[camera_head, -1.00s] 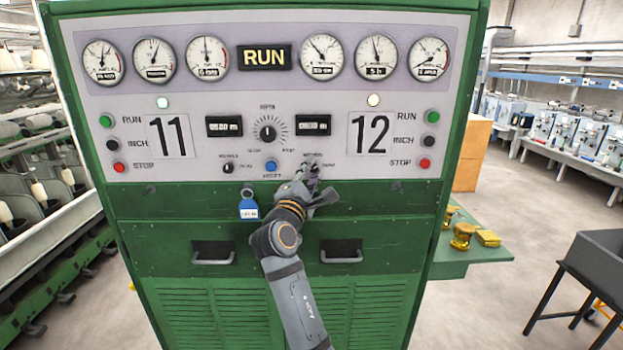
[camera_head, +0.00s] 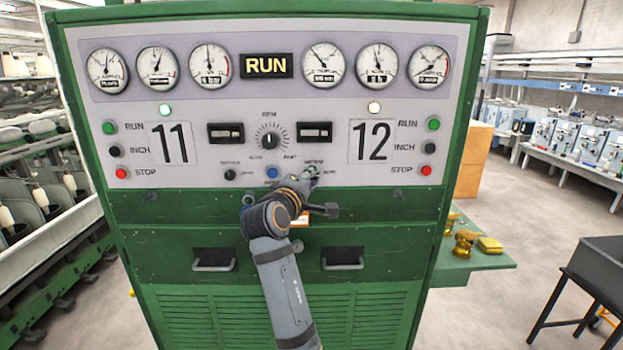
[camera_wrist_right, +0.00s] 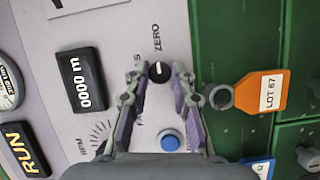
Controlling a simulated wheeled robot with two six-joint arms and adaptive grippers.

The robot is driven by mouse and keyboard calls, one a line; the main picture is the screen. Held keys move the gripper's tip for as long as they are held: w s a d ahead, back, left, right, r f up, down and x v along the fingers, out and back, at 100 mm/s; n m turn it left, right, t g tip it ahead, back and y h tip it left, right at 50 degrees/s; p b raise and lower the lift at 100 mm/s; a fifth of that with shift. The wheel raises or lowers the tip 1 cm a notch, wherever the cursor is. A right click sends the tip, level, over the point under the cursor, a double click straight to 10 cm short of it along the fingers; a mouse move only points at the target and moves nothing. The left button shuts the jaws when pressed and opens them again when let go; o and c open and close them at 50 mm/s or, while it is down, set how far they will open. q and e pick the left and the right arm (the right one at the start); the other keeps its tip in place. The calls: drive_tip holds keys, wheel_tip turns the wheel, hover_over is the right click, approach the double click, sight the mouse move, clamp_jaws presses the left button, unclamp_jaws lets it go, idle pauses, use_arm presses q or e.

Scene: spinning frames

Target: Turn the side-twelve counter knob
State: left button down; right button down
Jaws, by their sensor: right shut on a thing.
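In the right wrist view, the side-twelve counter knob (camera_wrist_right: 159,72) is a small black round knob with a white pointer line, by the word ZERO. My right gripper (camera_wrist_right: 159,76) has one finger on each side of it, shut on it. In the head view my right gripper (camera_head: 310,173) is at the panel below the number 12 side's counter (camera_head: 314,132), and hides the knob. That counter (camera_wrist_right: 80,80) reads 0000 m in the wrist view. My left gripper is not in view.
A blue button (camera_head: 272,173) and another small black knob (camera_head: 230,175) sit to the left of the gripper. An orange LOT 67 tag (camera_wrist_right: 264,92) hangs close by. RUN, INCH and STOP buttons flank the panel. A green side shelf (camera_head: 470,263) holds brass-coloured items.

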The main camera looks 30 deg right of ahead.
idle(0.4)
drive_tip(key=c, duration=1.1)
unclamp_jaws()
drive_tip(key=shift+c, duration=0.2)
